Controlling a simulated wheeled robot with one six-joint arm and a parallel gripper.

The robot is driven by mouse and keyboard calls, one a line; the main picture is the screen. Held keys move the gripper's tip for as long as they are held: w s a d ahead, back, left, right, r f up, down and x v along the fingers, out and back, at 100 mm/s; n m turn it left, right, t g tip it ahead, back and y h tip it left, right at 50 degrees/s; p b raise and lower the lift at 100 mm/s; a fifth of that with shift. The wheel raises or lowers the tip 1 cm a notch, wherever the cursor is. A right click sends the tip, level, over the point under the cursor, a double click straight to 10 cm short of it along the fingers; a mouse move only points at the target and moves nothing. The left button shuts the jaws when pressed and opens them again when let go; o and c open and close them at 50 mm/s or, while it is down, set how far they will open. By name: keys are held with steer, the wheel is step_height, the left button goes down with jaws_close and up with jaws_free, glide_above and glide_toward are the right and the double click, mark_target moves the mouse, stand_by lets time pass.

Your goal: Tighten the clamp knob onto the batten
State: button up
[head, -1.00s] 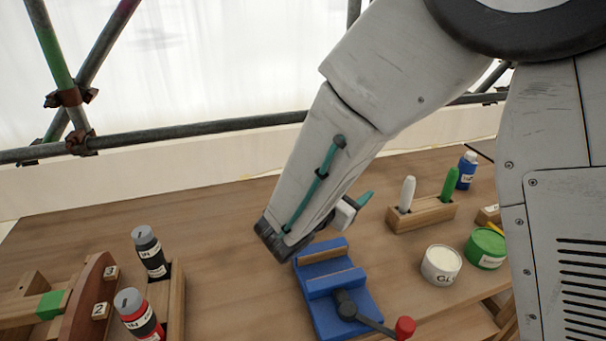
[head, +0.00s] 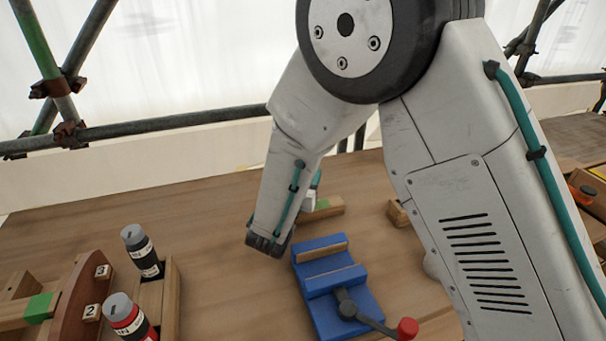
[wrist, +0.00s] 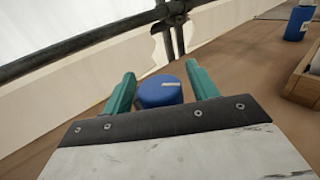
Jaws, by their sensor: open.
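My gripper (wrist: 160,70) shows in the wrist view with its two teal fingers apart. A round blue thing (wrist: 160,92) with a pale mark on top stands beyond and between the fingers. I cannot tell whether it is the clamp knob, and no contact shows. In the head view my arm hides most of the gripper. I cannot single out the batten for sure; a wooden bar with a green band (head: 38,308) lies at the far left, against a brown curved piece. A blue vise (head: 325,283) with a red-ended handle (head: 406,328) sits right of my wrist.
Black (head: 140,250) and red (head: 130,315) bottles stand by a wooden rack at left. A wooden holder (wrist: 300,75) and a blue bottle (wrist: 299,22) are at right in the wrist view. Scaffold pipes (head: 170,123) run behind the bench. Bench between bottles and vise is clear.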

steer(key=shift+w+d, duration=0.15)
steer(key=c, duration=1)
steer(key=shift+h, duration=0.3)
steer(key=m+g+h, duration=0.1)
steer(key=m+h, duration=0.1)
steer(key=m+g+h, duration=0.2)
steer(key=h, duration=0.1)
steer(key=shift+d, duration=0.2)
steer(key=m+g+h, duration=0.3)
steer(key=g, duration=0.1)
steer(key=shift+s+d+m+h, duration=0.25)
steer(key=shift+s+m+h, duration=0.05)
steer(key=shift+s, duration=0.05)
steer(key=m+g+h, duration=0.1)
steer(key=m+g, duration=0.1)
steer(key=g, duration=0.1)
steer(key=m+g+h, duration=0.1)
steer(key=m+g, duration=0.1)
steer(key=g, duration=0.1)
steer(key=s+m+g+h, duration=0.1)
steer(key=m+g, duration=0.1)
steer(key=g, duration=0.1)
steer(key=shift+s+d, duration=0.1)
steer(key=shift+d, duration=0.1)
steer(key=shift+m+g, duration=0.3)
steer(key=shift+g, duration=0.2)
